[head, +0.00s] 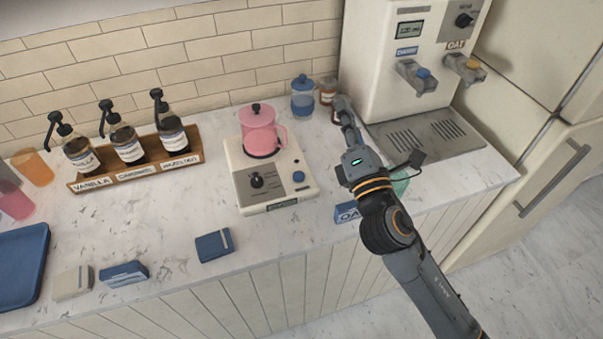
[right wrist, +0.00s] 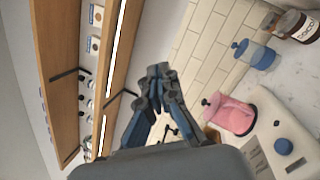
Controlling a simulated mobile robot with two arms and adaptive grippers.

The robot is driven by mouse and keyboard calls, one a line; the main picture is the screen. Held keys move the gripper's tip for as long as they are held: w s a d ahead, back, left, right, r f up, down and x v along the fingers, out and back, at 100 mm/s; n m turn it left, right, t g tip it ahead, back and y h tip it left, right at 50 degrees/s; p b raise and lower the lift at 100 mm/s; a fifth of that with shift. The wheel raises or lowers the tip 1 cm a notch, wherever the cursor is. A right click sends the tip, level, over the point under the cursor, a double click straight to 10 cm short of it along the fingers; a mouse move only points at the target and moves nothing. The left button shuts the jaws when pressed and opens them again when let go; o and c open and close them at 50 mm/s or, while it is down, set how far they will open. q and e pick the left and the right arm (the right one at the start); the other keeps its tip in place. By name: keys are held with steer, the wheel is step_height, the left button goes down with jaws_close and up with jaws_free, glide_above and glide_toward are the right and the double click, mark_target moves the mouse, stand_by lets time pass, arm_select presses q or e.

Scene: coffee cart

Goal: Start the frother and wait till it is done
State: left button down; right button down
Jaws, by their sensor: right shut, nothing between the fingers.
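The frother is a cream base (head: 243,195) on the marble counter, with a lidded pink jug (head: 262,133) standing on it. Its front has a black knob (head: 257,180) and a round blue button (head: 298,176). The base (right wrist: 285,125), jug (right wrist: 230,115) and blue button (right wrist: 283,146) also show in the right wrist view. My right gripper (head: 341,102) is right of the jug, apart from it and the button; it is shut and empty. Its closed fingers show in the right wrist view (right wrist: 158,76). My left gripper is not in view.
A blue lidded jar (head: 303,100) and brown jars (head: 328,92) stand behind the frother. A dispenser (head: 405,55) with a drip tray (head: 428,136) is at the right. Syrup bottles in a wooden rack (head: 111,179) stand left. A green cup (head: 400,184) is partly behind my right arm.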

steer(key=s+a+n+g+y, duration=0.1)
steer(key=a+n+g+y, duration=0.6)
steer(key=n, duration=0.9)
steer(key=s+a+n+g+y, duration=0.1)
steer(key=a+n+g+y, duration=0.5)
steer(key=a+n, duration=0.7)
steer(key=w+d+f+n+g+h, duration=0.1)
steer(key=w+d+f+n+h, duration=0.3)
steer(key=n, duration=0.4)
steer(key=w+d+f+n+g+h, duration=0.1)
steer(key=w+d+f+n+h, duration=0.3)
steer(key=d+f+n+h, duration=0.2)
steer(key=d+f+n, duration=0.2)
steer(key=n, duration=0.1)
steer(key=shift+d+h, duration=0.15)
steer(key=shift+h, duration=0.25)
